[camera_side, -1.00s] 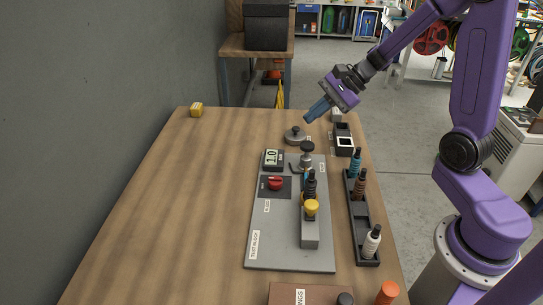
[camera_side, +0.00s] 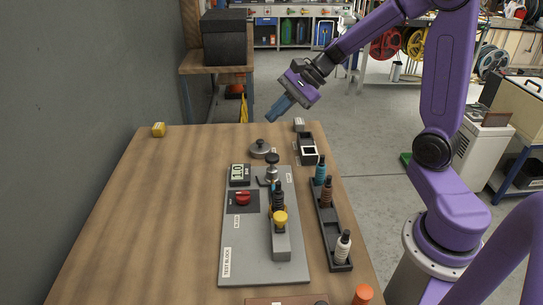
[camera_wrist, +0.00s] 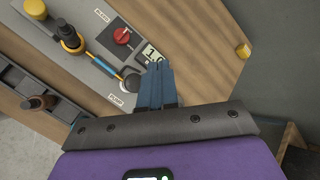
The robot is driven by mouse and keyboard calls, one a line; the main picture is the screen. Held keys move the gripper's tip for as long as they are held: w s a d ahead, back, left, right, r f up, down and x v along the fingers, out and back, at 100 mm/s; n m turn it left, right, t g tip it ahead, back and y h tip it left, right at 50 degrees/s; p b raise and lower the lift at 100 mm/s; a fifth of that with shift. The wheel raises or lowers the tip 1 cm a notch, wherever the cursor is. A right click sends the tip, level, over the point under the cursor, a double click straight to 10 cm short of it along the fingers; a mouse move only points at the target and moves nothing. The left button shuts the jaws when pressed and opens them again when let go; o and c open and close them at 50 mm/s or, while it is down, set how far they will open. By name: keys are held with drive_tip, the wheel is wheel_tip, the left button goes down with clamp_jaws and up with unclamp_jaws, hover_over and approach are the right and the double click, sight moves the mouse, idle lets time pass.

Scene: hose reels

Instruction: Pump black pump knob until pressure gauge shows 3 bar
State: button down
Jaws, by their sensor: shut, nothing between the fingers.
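The black pump knob (camera_side: 272,160) stands on a metal stem on the grey test block (camera_side: 236,258). In the wrist view a round dark knob (camera_wrist: 131,80) by the PUMP label shows just left of my fingers. The pressure gauge (camera_side: 239,171) is a small digital display at the block's far left corner and appears to read 1.0. In the wrist view the gauge (camera_wrist: 151,54) is partly hidden by my fingertips. My gripper (camera_side: 277,112) is shut and empty, above and beyond the knob in the side view, apart from it; its blue fingers also show in the wrist view (camera_wrist: 158,70).
A red knob (camera_side: 243,197) by the BLEED label and a yellow-capped fitting (camera_side: 280,219) are on the block. A black rack (camera_side: 326,225) with bottles stands to the right. A metal disc (camera_side: 260,148) lies beyond the block.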

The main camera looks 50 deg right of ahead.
sight(272, 156)
drive_tip(key=shift+f, duration=0.15)
drive_tip(key=shift+f, duration=4.3)
drive_tip(key=shift+f, duration=0.4)
drive_tip(key=shift+f, duration=1.25)
idle(0.5)
drive_tip(key=shift+r, duration=1.7)
